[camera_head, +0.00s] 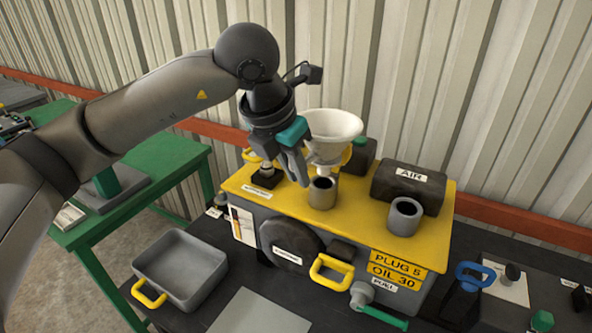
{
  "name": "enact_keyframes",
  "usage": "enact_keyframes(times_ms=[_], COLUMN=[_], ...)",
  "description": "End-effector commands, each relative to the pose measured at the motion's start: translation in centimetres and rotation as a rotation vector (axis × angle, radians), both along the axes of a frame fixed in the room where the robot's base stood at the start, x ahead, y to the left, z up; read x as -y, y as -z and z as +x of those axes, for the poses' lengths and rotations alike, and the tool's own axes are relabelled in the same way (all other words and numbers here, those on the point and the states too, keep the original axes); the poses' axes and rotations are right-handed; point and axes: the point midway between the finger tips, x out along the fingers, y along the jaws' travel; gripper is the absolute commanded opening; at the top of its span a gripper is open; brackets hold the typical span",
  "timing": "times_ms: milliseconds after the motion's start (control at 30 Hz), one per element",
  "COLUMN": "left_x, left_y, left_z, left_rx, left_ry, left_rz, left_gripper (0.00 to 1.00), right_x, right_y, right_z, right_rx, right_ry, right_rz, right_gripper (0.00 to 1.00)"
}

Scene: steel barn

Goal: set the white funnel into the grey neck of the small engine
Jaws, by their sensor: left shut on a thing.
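The white funnel (333,124) is upright at the back of the yellow-topped small engine (366,228). My left gripper (306,166) is shut on the funnel, at its lower cone, from the left. The funnel's spout is directly over a short grey-brown neck (322,195) in the picture. I cannot tell whether its tip is above or just inside the opening. A second open neck, lighter grey (404,217), stands further right on the yellow top and is empty. My right gripper is not in view.
A dark box labelled AIR (409,186) stands behind the right neck. A black-based fitting (266,177) is left of the gripper. A grey tray (181,268) with a yellow handle sits left of the engine. A green table (150,180) stands further left.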

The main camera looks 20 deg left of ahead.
Motion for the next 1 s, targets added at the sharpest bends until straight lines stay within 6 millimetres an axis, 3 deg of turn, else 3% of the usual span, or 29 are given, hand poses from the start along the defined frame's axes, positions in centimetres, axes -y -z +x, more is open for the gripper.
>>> enact_keyframes(times_ms=[1000], left_x=[0.0], left_y=[3.1], left_z=[0.0], left_rx=[0.001], left_ry=[0.0], left_rz=[0.0], left_gripper=[0.0], right_x=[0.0], right_y=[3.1], right_z=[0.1], right_rx=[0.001], right_ry=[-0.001], right_rz=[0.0], right_gripper=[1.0])
